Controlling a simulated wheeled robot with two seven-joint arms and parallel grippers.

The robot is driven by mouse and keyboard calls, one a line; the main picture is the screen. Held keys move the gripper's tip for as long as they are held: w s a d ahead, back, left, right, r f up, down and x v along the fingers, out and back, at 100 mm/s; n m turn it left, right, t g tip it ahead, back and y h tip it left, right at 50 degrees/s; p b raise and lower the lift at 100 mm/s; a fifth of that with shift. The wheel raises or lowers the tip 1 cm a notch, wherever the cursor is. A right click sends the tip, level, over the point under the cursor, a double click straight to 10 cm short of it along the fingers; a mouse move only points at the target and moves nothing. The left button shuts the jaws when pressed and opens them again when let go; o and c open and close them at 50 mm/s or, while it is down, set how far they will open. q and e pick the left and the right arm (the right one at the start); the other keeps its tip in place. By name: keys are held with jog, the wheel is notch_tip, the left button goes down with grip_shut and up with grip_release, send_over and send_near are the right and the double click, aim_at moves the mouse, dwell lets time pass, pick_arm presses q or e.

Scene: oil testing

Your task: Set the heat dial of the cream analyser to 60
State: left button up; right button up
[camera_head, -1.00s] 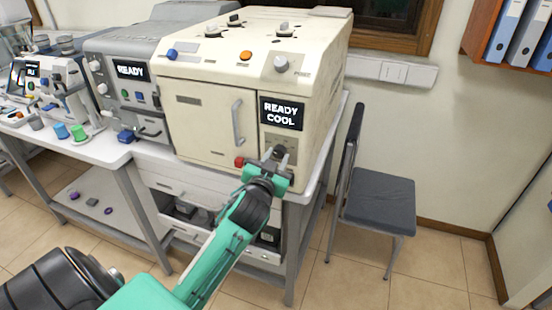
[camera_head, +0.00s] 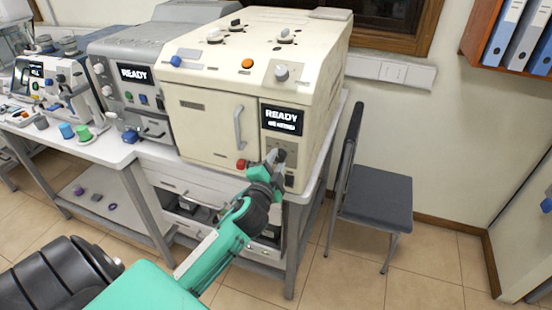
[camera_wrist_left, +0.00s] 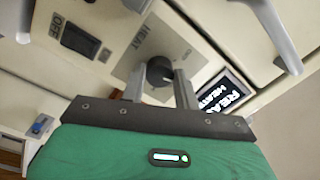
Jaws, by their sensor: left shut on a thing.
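The cream analyser (camera_head: 208,115) stands on the bench, with a lit display (camera_head: 282,119) whose first line reads READY. The dark round heat dial (camera_wrist_left: 158,88) sits on a grey panel labelled HEAT. My left gripper (camera_head: 275,158) is at the panel under the display, its fingers shut on either side of the dial. In the head view the gripper partly hides the dial, and I cannot read its setting. My right gripper is not in view.
A red knob (camera_head: 242,164) and a vertical door handle (camera_head: 238,127) are just left of my gripper. An OFF switch (camera_wrist_left: 80,40) is near the dial. A grey analyser (camera_head: 133,95) stands left, and a dark chair (camera_head: 376,198) stands right with open floor around it.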

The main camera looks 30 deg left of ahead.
pick_arm(q)
jog(key=m+p, duration=0.2)
jog(key=m, duration=0.2)
jog(key=shift+r+m, duration=0.15)
jog(key=shift+m, duration=0.15)
jog(key=shift+m+p, duration=0.55)
jog(key=shift+m, duration=1.15)
jog(key=o, duration=1)
